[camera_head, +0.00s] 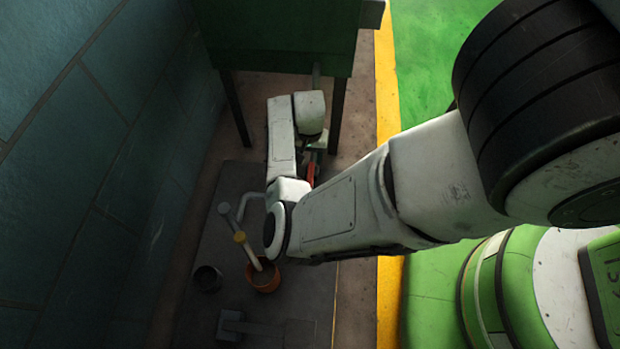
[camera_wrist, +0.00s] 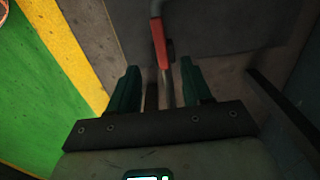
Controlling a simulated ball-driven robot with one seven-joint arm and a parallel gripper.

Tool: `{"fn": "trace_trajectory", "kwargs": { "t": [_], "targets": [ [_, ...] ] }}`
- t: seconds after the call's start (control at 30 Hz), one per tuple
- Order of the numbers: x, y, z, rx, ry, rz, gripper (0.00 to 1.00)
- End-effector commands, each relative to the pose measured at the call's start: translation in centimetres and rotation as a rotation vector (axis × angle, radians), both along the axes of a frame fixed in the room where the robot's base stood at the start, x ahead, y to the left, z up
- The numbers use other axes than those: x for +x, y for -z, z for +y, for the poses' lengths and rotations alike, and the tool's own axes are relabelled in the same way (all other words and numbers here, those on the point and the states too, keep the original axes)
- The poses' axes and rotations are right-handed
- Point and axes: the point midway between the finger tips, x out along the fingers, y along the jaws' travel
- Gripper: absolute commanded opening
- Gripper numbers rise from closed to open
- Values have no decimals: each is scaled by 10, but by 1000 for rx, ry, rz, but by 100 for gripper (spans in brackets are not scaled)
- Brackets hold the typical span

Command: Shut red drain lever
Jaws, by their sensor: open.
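The red drain lever (camera_wrist: 159,40) shows in the wrist view as a narrow red bar on a grey pipe, pointing down the picture toward my gripper. My gripper (camera_wrist: 160,66) is open, with one dark green finger on each side of the lever's line. The lever's near end lies at or just beyond the gap between the fingertips; I cannot tell whether anything touches. In the head view a small red piece of the lever (camera_head: 311,172) shows beside my forearm. My arm hides most of the lever and the gripper there.
A dark green tank (camera_head: 285,38) on dark legs stands above the lever area. A tiled wall (camera_head: 90,150) closes the left side. An orange pot (camera_head: 263,277), a dark cup (camera_head: 207,279) and upright pipes stand on the grey plate (camera_head: 190,318). A yellow stripe (camera_head: 387,90) edges the green floor.

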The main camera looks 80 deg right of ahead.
Motion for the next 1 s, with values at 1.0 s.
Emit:
{"fn": "trace_trajectory", "kwargs": {
  "t": [1.0],
  "targets": [
    [0,105,0,-1,0,0,49]
  ]
}}
